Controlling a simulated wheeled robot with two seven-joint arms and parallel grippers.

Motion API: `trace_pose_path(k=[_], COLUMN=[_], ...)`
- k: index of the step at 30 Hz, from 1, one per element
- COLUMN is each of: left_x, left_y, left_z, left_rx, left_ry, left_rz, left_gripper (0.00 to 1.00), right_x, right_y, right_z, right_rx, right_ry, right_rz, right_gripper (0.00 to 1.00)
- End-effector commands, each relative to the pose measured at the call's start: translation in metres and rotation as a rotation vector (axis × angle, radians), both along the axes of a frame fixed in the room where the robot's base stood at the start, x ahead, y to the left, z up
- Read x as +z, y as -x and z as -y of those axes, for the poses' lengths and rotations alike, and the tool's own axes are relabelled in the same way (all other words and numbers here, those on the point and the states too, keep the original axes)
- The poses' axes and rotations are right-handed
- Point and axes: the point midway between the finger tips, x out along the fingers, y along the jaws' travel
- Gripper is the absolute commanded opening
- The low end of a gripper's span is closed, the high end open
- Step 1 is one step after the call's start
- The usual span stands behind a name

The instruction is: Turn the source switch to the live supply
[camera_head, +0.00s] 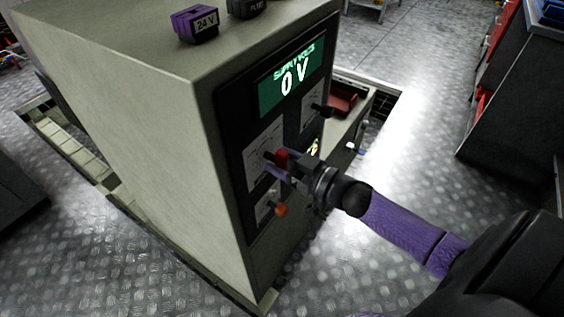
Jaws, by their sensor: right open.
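A pale grey cabinet (120,95) carries a dark control panel (236,128) on its right face. A green display (290,82) at the panel's top reads 0 V. Below it, a red switch handle (281,158) stands out from a white plate (258,148); its label is too small to read, so I cannot tell if it is the source switch. My right gripper (282,166) is open at this red handle, with its fingers close around or beside it. Contact cannot be told. My right gripper and wrist hide part of the panel. My left gripper is not in view.
A black knob (322,108) sits upper right on the panel, and an orange knob (280,210) sits below my gripper. A purple 24 V block (194,25) and a dark block (248,8) lie on the cabinet top. The metal floor at right (420,130) is clear.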

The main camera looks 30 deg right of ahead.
Motion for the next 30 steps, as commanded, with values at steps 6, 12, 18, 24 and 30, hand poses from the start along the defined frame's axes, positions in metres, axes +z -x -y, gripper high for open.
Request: trace_pose_path(k=[6, 12, 18, 24, 30], left_x=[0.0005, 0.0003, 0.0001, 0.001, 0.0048], left_y=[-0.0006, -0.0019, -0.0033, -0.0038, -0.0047], left_z=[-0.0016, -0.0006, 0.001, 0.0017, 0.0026], left_rx=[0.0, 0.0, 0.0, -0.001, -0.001], left_ry=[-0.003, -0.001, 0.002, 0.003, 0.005], left_rz=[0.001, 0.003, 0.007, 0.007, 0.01], left_gripper=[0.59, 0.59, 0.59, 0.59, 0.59], right_x=[0.0, -0.0001, -0.0002, 0.0001, 0.001], right_y=[0.0003, 0.0004, 0.0005, 0.0005, 0.0007], right_z=[0.0, 0.0, 0.0001, 0.0, -0.0006], right_rx=[0.0, 0.0, 0.0, 0.0, 0.0], right_ry=[0.0, 0.0, 0.0, 0.014, 0.094], right_rz=[0.0, -0.001, -0.001, 0.005, 0.04], right_gripper=[0.51, 0.09, 0.0, 0.0, 0.0])
